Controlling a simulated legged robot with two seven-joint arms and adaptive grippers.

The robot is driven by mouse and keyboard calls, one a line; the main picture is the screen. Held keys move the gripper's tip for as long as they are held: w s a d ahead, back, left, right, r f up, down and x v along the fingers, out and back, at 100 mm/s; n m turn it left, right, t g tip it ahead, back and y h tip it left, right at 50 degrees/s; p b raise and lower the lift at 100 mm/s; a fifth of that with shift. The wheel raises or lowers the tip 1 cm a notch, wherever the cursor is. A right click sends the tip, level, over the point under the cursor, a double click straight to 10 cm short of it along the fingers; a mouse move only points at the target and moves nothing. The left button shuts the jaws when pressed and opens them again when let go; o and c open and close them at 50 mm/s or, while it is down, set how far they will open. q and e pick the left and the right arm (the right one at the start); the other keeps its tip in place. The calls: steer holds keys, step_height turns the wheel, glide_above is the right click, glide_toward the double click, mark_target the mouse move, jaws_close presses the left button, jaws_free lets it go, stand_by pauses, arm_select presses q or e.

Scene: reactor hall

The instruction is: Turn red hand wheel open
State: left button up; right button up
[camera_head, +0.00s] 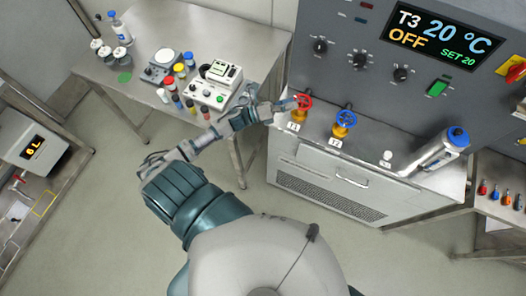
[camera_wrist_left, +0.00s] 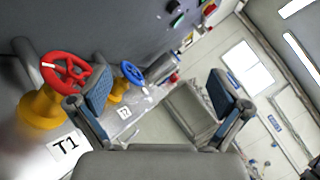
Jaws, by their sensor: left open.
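The red hand wheel (camera_head: 303,101) sits on a yellow valve body on the bench ledge, above a label reading T1. It also shows large at the left of the left wrist view (camera_wrist_left: 68,72). My left gripper (camera_head: 284,106) is open, at the left side of the red wheel in the head view. In the left wrist view, one finger stands right beside the wheel's rim and the other is far right, with nothing held between them. I cannot tell whether the finger touches the rim. My right gripper is not in view.
A blue hand wheel (camera_head: 346,118) on a yellow valve stands right of the red one, by label T2. A silver cylinder with a blue cap (camera_head: 457,137) lies farther right. The control panel (camera_head: 345,28) rises behind. A table (camera_head: 140,85) with bottles and instruments stands left.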

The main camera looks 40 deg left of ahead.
arm_select(q)
steer(key=s+f+n+g+y, duration=0.1)
steer(key=s+f+n+y, duration=0.1)
steer(key=f+n+y, duration=0.65)
steer(key=s+f+n+y, duration=0.2)
steer(key=n+y, duration=0.3)
steer(key=n, duration=0.8)
steer(key=s+d+f+n+g, duration=0.1)
steer(key=s+f+n+g, duration=0.2)
steer(key=s, duration=0.5)
steer(key=s+d+f+n+g, duration=0.2)
steer(key=s+f+n+g, duration=0.1)
steer(key=s+n+g, duration=0.3)
steer(key=shift+s+d+f, duration=0.15)
steer(key=shift+s, duration=1.15)
